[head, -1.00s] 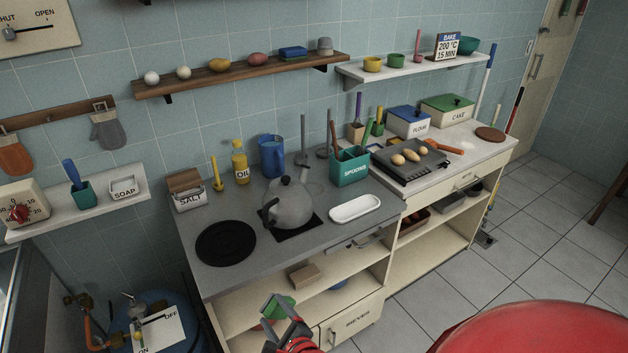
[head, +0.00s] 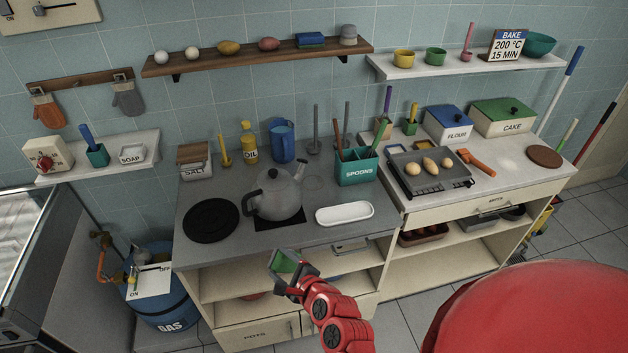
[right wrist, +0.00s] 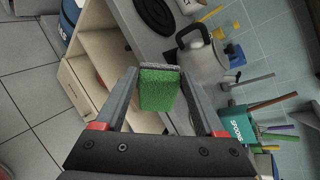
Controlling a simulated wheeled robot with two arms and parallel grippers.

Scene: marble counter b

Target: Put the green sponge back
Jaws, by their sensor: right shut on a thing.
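The green sponge (right wrist: 160,90) has a grey layer along one edge. My right gripper (right wrist: 158,78) is shut on it, with one finger on each side. In the head view the sponge (head: 284,262) is held in front of the open shelves under the counter, below the counter's front edge. A white oval dish (head: 344,214) lies empty on the grey counter, behind and to the right of the sponge. A white dish marked SOAP (head: 132,154) stands on the small left wall shelf. My left gripper is out of view.
A grey kettle (head: 276,196), a black round plate (head: 210,221) and a teal SPOONS holder (head: 357,168) stand on the counter. A blue block (head: 310,39) lies on the wooden wall shelf. A red round surface (head: 540,310) fills the lower right.

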